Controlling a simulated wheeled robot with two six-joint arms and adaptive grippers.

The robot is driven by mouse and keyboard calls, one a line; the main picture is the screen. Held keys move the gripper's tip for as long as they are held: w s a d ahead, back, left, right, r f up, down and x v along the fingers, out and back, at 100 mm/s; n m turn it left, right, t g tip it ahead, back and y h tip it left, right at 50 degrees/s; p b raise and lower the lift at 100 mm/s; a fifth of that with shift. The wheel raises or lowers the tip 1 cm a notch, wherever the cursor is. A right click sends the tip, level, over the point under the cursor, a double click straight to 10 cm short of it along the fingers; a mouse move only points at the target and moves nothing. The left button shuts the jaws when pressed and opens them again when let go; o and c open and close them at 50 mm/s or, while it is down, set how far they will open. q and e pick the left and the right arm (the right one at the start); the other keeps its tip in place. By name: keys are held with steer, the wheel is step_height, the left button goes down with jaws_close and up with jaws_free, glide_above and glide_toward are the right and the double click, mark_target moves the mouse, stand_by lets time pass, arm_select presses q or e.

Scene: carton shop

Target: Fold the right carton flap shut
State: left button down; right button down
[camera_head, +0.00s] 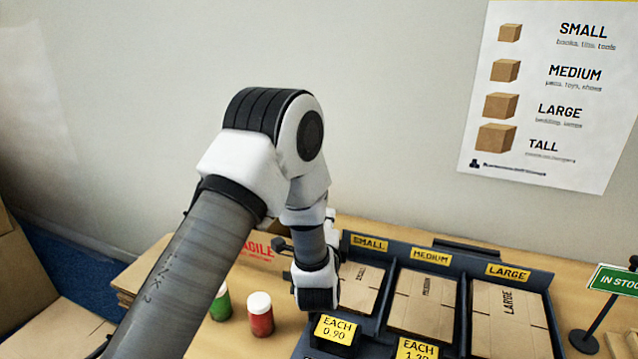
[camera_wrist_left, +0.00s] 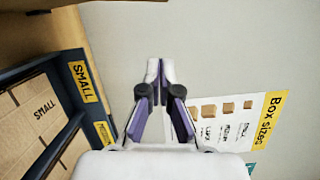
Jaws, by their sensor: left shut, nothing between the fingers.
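My left gripper (camera_wrist_left: 160,68) is shut and empty in the left wrist view, its fingertips together in front of the bare wall. In the head view my left arm crosses the middle and hides much of the table behind it; the fingertips cannot be made out there. A brown cardboard surface (camera_head: 258,248) with red letters ending in "AGILE" shows partly behind the arm. I cannot tell whether it is the carton with the right flap. A brown edge (camera_wrist_left: 30,4) runs along the top left of the wrist view. No flap is clearly seen. My right gripper is out of view.
A dark rack (camera_head: 545,285) holds flat cartons in small, medium and large bays. A green stock sign (camera_head: 612,281) stands at right. A size poster (camera_head: 545,95) hangs on the wall.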

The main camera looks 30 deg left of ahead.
arm_select(q)
steer(key=w+a+r+p, duration=0.1)
steer(key=w+a+p, duration=0.2)
steer(key=w+a, duration=0.4)
steer(key=shift+a, duration=0.55)
steer(key=shift+r, duration=0.1)
steer(key=shift+s, duration=0.1)
